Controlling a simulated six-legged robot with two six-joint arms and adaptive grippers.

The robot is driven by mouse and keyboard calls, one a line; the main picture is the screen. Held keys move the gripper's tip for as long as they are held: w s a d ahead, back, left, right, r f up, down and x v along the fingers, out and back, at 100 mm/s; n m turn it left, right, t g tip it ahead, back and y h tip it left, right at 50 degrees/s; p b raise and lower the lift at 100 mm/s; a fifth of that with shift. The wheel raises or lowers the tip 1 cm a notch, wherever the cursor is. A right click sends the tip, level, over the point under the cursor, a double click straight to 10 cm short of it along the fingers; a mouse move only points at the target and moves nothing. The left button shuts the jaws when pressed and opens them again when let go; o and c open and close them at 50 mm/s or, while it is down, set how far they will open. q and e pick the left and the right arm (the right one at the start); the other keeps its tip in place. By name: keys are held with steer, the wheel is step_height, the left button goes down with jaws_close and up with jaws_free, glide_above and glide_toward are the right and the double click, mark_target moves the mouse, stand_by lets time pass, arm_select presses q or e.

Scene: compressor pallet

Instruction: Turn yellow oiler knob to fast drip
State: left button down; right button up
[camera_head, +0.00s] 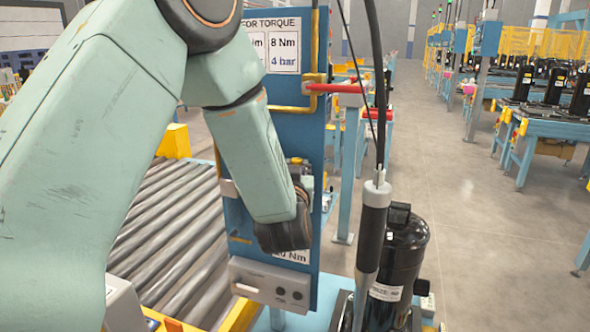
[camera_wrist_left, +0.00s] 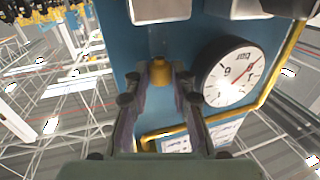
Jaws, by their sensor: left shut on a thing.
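The yellow oiler knob (camera_wrist_left: 161,72) shows in the left wrist view, in front of the blue panel (camera_wrist_left: 200,28). My left gripper (camera_wrist_left: 160,80) is shut on it, with one finger on each side. In the head view my left gripper (camera_head: 285,232) is in front of the blue panel (camera_head: 290,100), and my own arm hides the fingers and the knob there. A round pressure gauge (camera_wrist_left: 231,73) with a white face and red needle sits right of the knob. My right gripper does not show.
A yellow pipe (camera_wrist_left: 281,70) runs round the gauge. A hanging tool (camera_head: 371,235) and a black compressor (camera_head: 403,262) stand right of the panel. A roller conveyor (camera_head: 172,225) lies at left. The floor (camera_head: 460,230) at right is open.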

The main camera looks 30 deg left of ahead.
arm_select(q)
steer(key=shift+w+d+r+n+g+y+p, duration=0.15)
steer(key=shift+n+g+y+p, duration=0.15)
steer(key=shift+n+g+y, duration=0.5)
steer(key=shift+w+d+n+g+y+p, duration=0.15)
steer(key=shift+n+g+y+p, duration=0.15)
steer(key=shift+n+g+y, duration=0.45)
steer(key=shift+y, duration=0.35)
steer(key=c, duration=1.1)
jaws_free()
steer(key=shift+s, duration=0.1)
steer(key=shift+c, duration=0.2)
step_height(320, 180, up, 10)
steer(key=shift+f, duration=0.1)
